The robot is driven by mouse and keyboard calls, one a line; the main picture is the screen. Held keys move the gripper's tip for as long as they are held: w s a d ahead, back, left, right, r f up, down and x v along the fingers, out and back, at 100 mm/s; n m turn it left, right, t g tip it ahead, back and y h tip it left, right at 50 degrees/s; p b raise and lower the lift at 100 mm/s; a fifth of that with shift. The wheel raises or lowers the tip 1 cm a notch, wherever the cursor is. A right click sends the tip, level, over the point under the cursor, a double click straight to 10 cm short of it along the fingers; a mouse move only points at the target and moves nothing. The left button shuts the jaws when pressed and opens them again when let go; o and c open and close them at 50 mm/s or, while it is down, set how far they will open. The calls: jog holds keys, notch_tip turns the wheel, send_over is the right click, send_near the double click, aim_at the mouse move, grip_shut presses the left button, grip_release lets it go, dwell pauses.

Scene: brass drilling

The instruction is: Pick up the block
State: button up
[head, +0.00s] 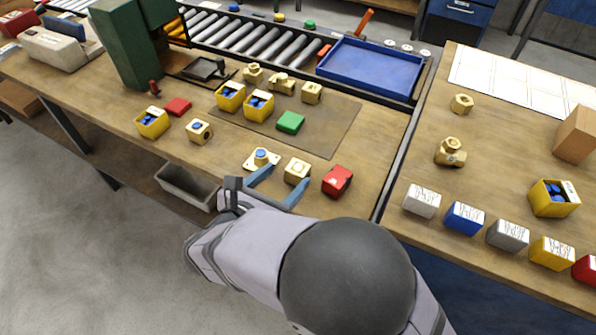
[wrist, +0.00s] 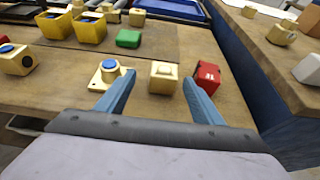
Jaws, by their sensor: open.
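My gripper (head: 284,179) is open, with its two blue fingers spread near the front edge of the workbench. The same brass block (head: 297,171) sits on the bench in the head view. It lies between or just beyond the fingertips; I cannot tell which. Nothing is held. A flanged brass piece with a blue round top (head: 261,158) is close left of the block. A red block (head: 337,181) is close on its right.
A green block (head: 290,122) lies on a brown mat (head: 330,135) behind. Yellow bins (head: 153,122) with blue contents stand left and back. A green machine (head: 128,45) and a blue tray (head: 371,68) are farther back. Several labelled boxes line the right bench (head: 400,172).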

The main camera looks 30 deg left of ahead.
aim_at(294, 175)
jog(key=shift+d+x, duration=0.2)
jog(key=shift+x, duration=0.95)
jog(key=shift+d+x, duration=0.2)
jog(key=shift+x, duration=0.95)
jog(key=shift+w+f, duration=0.45)
jog(key=shift+w, duration=0.15)
jog(key=shift+a+r, duration=0.1)
grip_shut()
jog(key=shift+r+p, duration=0.1)
jog(key=shift+p, duration=0.2)
notch_tip(294, 175, up, 10)
jog(key=shift+f, duration=0.1)
